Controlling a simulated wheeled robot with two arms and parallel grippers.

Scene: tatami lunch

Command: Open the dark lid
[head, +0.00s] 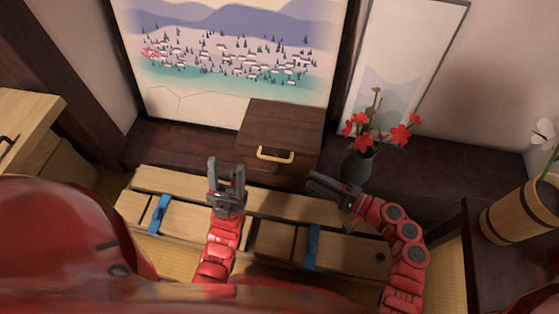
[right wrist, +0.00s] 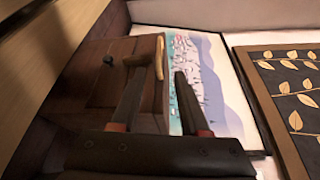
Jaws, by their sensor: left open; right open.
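The dark lid (head: 283,122) tops a dark wooden box on the dark ledge at the back, and looks closed. A brass-coloured handle (head: 275,155) is on its near side; it also shows in the right wrist view (right wrist: 158,57), close to the left finger. My left gripper (head: 225,166) is open and empty, pointing up, in front and left of the box. My right gripper (head: 312,182) is open, pointing left, to the right of and nearer than the handle. In the right wrist view its fingers (right wrist: 162,78) hold nothing; whether one touches the handle I cannot tell.
A dark vase with red flowers (head: 360,165) stands right of the box, close to my right arm. A light wooden bench (head: 160,182) with blue straps (head: 312,246) lies in front. A wooden bucket (head: 515,212) stands at the far right, a wooden cabinet (head: 30,120) at the left.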

